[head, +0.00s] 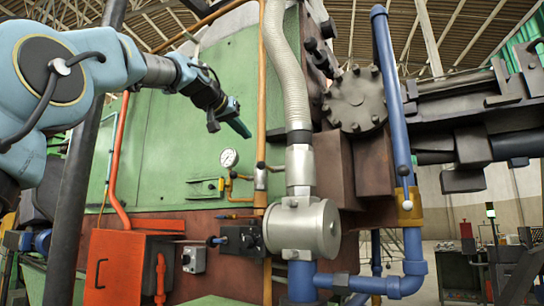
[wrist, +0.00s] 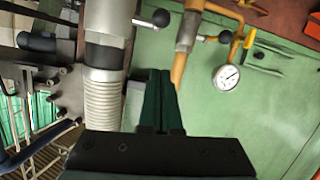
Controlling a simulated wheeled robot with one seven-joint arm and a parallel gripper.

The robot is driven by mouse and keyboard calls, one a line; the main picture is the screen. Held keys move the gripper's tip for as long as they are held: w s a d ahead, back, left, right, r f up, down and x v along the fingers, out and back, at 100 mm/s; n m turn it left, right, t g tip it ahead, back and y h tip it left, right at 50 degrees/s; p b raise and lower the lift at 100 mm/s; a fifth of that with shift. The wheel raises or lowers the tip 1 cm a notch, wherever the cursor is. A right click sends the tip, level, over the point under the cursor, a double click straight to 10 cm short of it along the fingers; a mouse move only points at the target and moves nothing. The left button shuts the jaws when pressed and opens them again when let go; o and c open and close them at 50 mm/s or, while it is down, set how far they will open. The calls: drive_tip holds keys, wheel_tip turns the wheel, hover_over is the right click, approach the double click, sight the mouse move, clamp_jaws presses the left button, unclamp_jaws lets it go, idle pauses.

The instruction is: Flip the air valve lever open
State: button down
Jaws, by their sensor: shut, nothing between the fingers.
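My gripper (head: 240,128) is shut and empty, raised in front of the green furnace panel, left of the ribbed hose. In the wrist view its dark green fingers (wrist: 161,75) are together. A short lever with a black ball (wrist: 161,18) sticks out sideways from the metal collar (wrist: 105,20) at the hose's end. In the head view this black ball (head: 261,165) is below my fingertips, left of the collar (head: 299,170). A gap separates fingers and lever. No label shows which lever is for air.
A pressure gauge (head: 229,158) and yellow fitting (head: 228,186) stand left of an orange pipe (head: 264,60). The ribbed hose (head: 286,60) is close to my fingers. A blue pipe (head: 390,90) with a brass valve (head: 409,212) stands right. Open space shows before the green panel (head: 165,150).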

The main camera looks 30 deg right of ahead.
drive_tip(key=shift+s+d+r, duration=0.1)
drive_tip(key=shift+s+r, duration=0.05)
drive_tip(key=shift+r, duration=0.1)
drive_tip(key=shift+d, duration=0.1)
drive_tip(key=p, duration=0.6)
hover_over(267, 167)
drive_tip(key=a, duration=0.2)
wheel_tip(267, 167, down, 2)
drive_tip(key=shift+a+f+b, duration=0.25)
drive_tip(key=shift+f+b, duration=0.25)
drive_tip(key=shift+f, duration=0.45)
drive_tip(key=shift+s+a+f, duration=0.2)
drive_tip(key=shift+f, duration=0.3)
drive_tip(key=shift+s+a+f, duration=0.2)
drive_tip(key=shift+f, duration=0.3)
drive_tip(key=shift+f+b, duration=0.1)
drive_tip(key=shift+b, duration=0.35)
